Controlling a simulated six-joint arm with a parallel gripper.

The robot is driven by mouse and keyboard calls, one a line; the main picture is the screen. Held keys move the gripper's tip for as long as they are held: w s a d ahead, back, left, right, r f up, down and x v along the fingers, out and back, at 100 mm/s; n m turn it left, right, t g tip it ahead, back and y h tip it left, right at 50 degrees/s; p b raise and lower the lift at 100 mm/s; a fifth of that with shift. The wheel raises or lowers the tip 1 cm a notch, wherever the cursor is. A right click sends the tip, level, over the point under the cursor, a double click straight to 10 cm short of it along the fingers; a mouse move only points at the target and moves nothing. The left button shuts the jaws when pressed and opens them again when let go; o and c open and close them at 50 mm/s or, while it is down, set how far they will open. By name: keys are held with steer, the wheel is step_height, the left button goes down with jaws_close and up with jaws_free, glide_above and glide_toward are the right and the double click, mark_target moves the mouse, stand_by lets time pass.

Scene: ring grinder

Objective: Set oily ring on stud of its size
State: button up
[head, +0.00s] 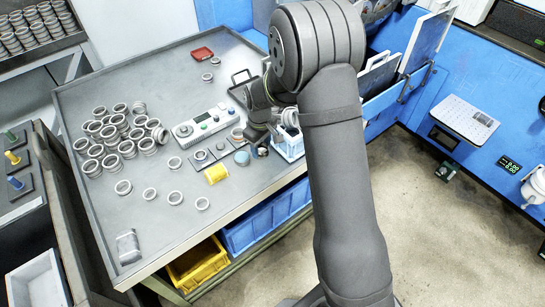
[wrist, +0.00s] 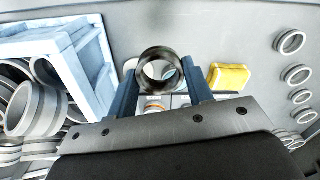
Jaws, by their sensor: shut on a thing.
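My gripper (wrist: 160,82) is shut on a dark, shiny ring (wrist: 147,82), held upright between its two blue fingers in the wrist view. In the head view my gripper (head: 262,148) is low over the table's right front edge, and the ring is too small to make out there. At the far left, three studs stand on separate dark plates: a green stud (head: 11,136), a yellow stud (head: 13,158) and a blue stud (head: 16,183). They are far from my gripper. No stud shows in the wrist view.
Many grey rings (head: 120,130) are heaped on the grey table (head: 185,235). A pale blue crate (head: 289,146) holding rings stands right beside my gripper. A white control box (head: 202,122) and a yellow block (head: 216,174) lie to its left.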

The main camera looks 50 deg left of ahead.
steer(key=a, duration=0.3)
steer(key=s+a+f, duration=0.1)
steer(key=a, duration=0.2)
steer(key=s+a, duration=0.1)
steer(key=a, duration=0.2)
steer(key=shift+s+a+f, duration=0.2)
steer(key=shift+a+f, duration=0.05)
steer(key=shift+f, duration=0.15)
glide_above(220, 145)
steer(key=shift+f, duration=0.95)
steer(key=shift+a+f, duration=0.1)
steer(key=shift+f, duration=2.4)
steer(key=o, duration=1.1)
step_height(220, 145, up, 17)
steer(key=shift+r, duration=0.2)
